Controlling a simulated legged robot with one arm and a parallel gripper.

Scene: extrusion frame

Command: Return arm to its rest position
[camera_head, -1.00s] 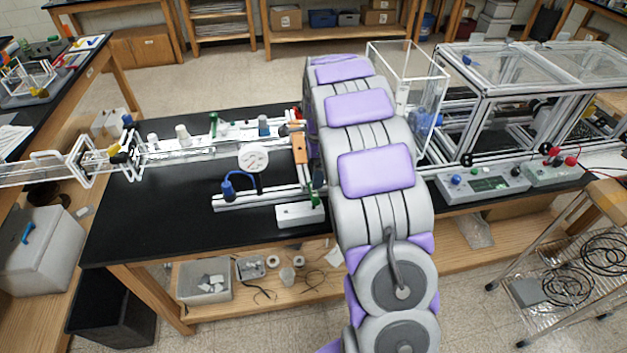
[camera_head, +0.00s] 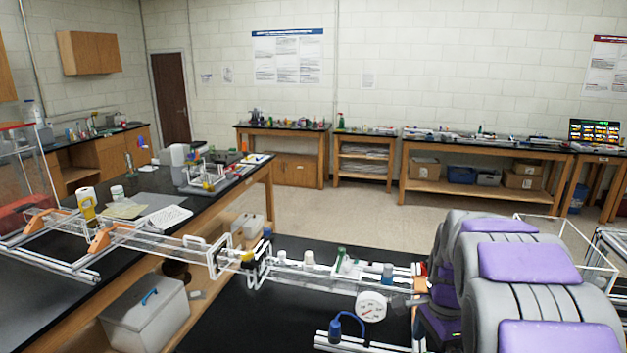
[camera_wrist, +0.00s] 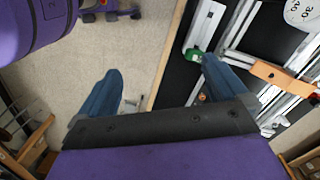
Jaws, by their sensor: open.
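My gripper (camera_wrist: 162,85) shows in the wrist view with its two blue fingers spread wide. Nothing is between them; pale floor and the dark bench edge lie beyond. The right finger overlaps the bench side, close to a green-ended white rail and an orange block (camera_wrist: 283,78) in the picture. I cannot tell whether it touches anything. In the head view my purple and grey arm fills the lower right, and the fingers cannot be made out there. The extrusion frame rails (camera_head: 345,343) lie on the black bench left of my arm, with a round white gauge (camera_head: 370,306) above them.
A clear tube assembly (camera_head: 195,250) bridges from the black bench to the left bench. A clear box (camera_head: 580,238) stands beyond my arm at right. A grey bin (camera_head: 145,312) sits below at left. Open floor (camera_head: 330,215) lies between the benches and back tables.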

